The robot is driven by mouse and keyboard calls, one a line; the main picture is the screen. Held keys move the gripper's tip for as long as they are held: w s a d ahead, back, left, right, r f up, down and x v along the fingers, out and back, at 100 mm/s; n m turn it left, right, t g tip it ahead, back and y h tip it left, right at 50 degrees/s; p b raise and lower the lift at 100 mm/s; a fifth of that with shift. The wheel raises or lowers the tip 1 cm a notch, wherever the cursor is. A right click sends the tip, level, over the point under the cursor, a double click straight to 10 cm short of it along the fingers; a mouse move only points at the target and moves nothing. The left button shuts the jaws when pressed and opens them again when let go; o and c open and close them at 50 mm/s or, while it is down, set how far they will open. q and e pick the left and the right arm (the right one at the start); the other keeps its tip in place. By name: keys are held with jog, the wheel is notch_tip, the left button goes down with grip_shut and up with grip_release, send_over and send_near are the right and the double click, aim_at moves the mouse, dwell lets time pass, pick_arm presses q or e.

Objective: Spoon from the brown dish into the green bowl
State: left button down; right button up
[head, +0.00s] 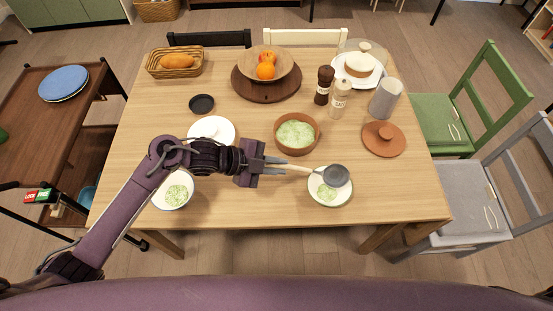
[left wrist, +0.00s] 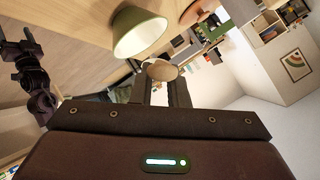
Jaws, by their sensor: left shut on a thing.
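The spoon (head: 336,176) has a pale handle and a dark round head. My left gripper (head: 270,167) is shut on its handle and holds it level with the table's near part. The spoon's head overlaps the far side of the green bowl (head: 325,199), which is white inside with some green food in it. In the left wrist view the bowl (left wrist: 135,32) shows a green outside, with the spoon (left wrist: 162,70) close by. I cannot tell whether the spoon holds food. The brown dish (head: 297,148), full of green food, stands behind the gripper. My right gripper is not in view.
A bowl (head: 173,204) with green food stands under my left arm, near a white plate (head: 212,128). Pepper mill (head: 324,86), salt mill (head: 340,99), grey cylinder (head: 386,98) and terracotta lid (head: 384,138) stand to the right. The near right table area is clear.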

pick_arm(q)
jog(key=n+p, duration=0.1)
jog(key=p, duration=0.1)
jog(key=r+n+g+p, duration=0.1)
jog(key=n+p, duration=0.1)
jog(key=shift+w+r+g, duration=0.15)
jog(key=shift+w+g, duration=0.05)
jog(key=shift+g, duration=0.1)
jog(key=shift+w+r+n+g+y+p, duration=0.15)
jog(key=shift+n+g+y+p, duration=0.15)
jog(key=shift+n+g+p, duration=0.55)
jog(key=shift+n+p, duration=0.3)
jog(key=shift+n, duration=0.25)
